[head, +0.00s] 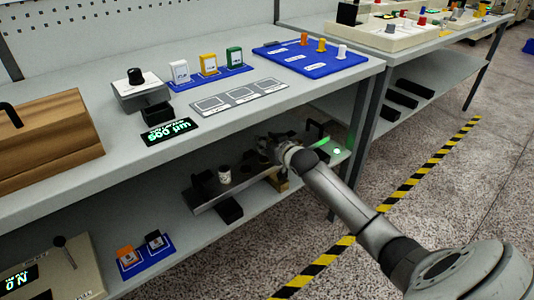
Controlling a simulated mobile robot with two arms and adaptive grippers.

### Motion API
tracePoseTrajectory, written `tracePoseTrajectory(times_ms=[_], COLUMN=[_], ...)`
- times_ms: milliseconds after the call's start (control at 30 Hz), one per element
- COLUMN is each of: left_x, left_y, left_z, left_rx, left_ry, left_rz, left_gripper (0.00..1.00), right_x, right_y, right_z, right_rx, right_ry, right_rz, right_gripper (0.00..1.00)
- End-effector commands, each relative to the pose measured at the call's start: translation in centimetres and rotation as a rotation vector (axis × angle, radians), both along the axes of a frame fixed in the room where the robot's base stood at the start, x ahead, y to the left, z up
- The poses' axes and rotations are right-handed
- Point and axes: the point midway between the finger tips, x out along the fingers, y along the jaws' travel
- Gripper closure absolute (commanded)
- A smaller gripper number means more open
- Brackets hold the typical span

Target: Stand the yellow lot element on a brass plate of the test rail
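A yellow block with a white label (208,64) stands upright between a white block (180,71) and a green block (234,57) on a blue tray on the upper bench. A small yellow peg (321,45) stands on a larger blue board behind. A long metal rail (235,191) is on the lower shelf, with a small cup-like piece (224,174) on it. A brownish, brass-like piece (279,183) shows near its right end, partly hidden. My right gripper (277,147) is over the rail's right end, below the bench edge; its fingers are dark and unclear. My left gripper is not in view.
A grey panel with outlined squares (231,99) and a green display (169,131) lie along the bench front. A knob box (137,88) and wooden case (45,142) stand left. The bench edge overhangs the lower shelf, where a small blue tray (147,262) holds two blocks.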

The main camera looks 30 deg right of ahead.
Motion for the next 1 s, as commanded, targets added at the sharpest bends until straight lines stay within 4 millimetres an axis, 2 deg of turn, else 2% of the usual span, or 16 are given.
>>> tracePoseTrajectory(times_ms=[33, 100, 200, 600, 633, 767, 1000], left_x=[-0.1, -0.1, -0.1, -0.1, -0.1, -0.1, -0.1], left_y=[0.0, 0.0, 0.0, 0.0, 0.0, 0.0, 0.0], left_z=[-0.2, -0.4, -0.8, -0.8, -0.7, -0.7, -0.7], left_rx=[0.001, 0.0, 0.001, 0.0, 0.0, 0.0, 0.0], left_ry=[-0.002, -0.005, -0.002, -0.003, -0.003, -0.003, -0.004], left_rz=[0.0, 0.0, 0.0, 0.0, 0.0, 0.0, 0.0], left_gripper=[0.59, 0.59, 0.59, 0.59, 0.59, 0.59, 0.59], right_x=[-0.1, 0.0, 0.0, 0.0, 0.0, 0.0, 0.0], right_y=[0.1, 0.1, 0.0, 0.0, 0.0, 0.0, 0.0], right_z=[-1.3, -2.6, -3.7, -4.1, -4.0, -4.0, -4.0], right_rx=[0.001, 0.002, 0.002, 0.001, 0.0, 0.0, 0.0], right_ry=[0.004, 0.004, 0.002, 0.001, 0.002, 0.002, 0.002], right_rz=[0.0, -0.001, -0.001, 0.0, 0.0, 0.0, 0.0], right_gripper=[0.92, 0.92, 0.92, 0.92, 0.64, 0.47, 0.46])
